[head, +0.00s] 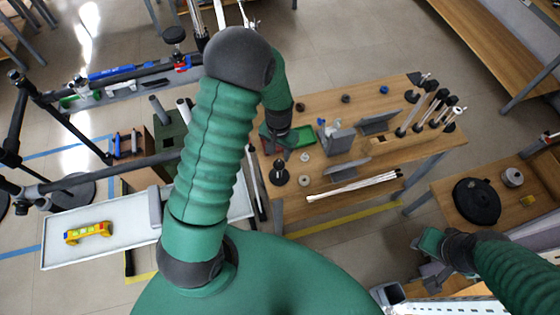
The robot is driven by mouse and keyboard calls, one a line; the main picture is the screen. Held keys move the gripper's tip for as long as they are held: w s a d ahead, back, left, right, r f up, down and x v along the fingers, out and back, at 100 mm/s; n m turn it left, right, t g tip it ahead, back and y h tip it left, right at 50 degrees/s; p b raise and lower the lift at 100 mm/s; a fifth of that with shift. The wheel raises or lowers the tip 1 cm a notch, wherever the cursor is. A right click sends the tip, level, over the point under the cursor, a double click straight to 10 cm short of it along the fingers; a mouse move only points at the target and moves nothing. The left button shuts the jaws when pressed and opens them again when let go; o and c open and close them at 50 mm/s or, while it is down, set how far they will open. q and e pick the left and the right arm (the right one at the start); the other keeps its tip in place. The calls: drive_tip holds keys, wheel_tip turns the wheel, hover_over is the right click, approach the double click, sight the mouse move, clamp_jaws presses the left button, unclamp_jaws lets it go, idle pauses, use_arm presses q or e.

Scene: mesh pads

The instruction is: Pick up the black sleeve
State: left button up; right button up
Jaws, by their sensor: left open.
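My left gripper (271,143) is open over the left part of the wooden table, beside a small green tray (304,136). My own forearm and wrist partly hide it. I cannot tell which is the black sleeve. All are apart from the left gripper. My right gripper (432,247) is at the lower right, off the table's front; its jaws are too unclear to read.
Grey angled brackets (347,169) and white rods (352,186) occupy the table's front. A black disc (477,201) lies on the right table. A white tray (130,222) with a yellow toy (88,233) is at left.

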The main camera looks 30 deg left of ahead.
sight(279, 160)
use_arm(q)
drive_tip(key=shift+s+f+p, duration=0.2)
drive_tip(key=shift+f+p, duration=0.5)
drive_tip(key=shift+f, duration=0.45)
drive_tip(key=f, duration=0.3)
drive_tip(key=shift+w+a, duration=0.15)
drive_tip(key=shift+w, duration=0.15)
drive_tip(key=shift+w+f, duration=0.1)
drive_tip(key=shift+w, duration=0.05)
drive_tip(key=shift+s+r, duration=0.2)
drive_tip(key=shift+s, duration=0.05)
drive_tip(key=c, duration=0.6)
clamp_jaws()
